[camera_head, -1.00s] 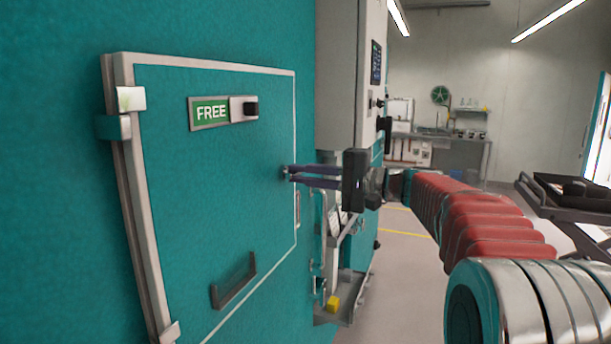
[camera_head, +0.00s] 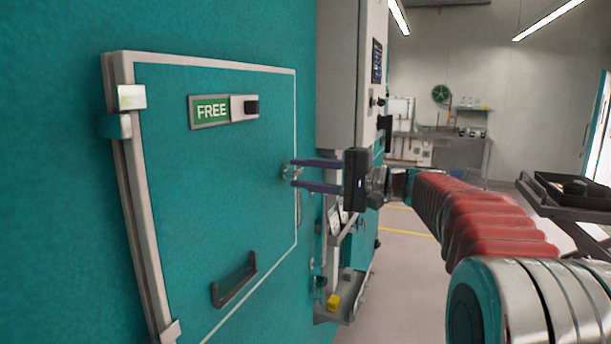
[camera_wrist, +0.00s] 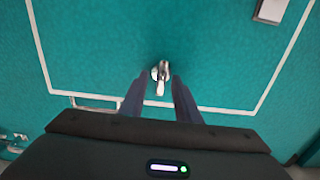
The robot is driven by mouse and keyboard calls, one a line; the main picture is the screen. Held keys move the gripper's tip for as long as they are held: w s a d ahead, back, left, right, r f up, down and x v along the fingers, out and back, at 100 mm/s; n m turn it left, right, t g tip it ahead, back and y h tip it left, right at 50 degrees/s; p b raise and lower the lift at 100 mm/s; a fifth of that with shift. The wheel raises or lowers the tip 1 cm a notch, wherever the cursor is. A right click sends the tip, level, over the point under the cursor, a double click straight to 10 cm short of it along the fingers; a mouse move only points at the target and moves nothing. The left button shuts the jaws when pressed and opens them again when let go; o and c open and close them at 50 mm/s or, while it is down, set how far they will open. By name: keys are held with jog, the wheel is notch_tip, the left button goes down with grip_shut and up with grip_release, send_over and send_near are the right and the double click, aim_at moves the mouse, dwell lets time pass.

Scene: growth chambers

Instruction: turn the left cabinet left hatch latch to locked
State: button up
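The hatch (camera_head: 200,200) is a closed teal panel with a pale border, on the left in the head view. Its sign (camera_head: 211,112) reads FREE on green, beside a dark sliding piece (camera_head: 251,108). The small metal latch (camera_head: 286,172) is at the hatch's right edge. In the wrist view the latch (camera_wrist: 161,72) is a round silver base with a short lever pointing down the picture. My gripper (camera_head: 294,174) is open, its two dark fingers apart. In the wrist view the fingertips lie either side of the lever's lower end; I cannot tell whether they touch it.
A dark pull handle (camera_head: 235,280) sticks out low on the hatch. A grey cabinet unit (camera_head: 340,80) stands just beyond the hatch, with a small shelf holding a yellow block (camera_head: 333,302) below. A black tray (camera_head: 575,187) on a stand is at the right. Floor shows between.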

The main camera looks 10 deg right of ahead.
jog(key=v, duration=1.3)
jog(key=shift+d, duration=0.25)
jog(key=shift+s, duration=0.15)
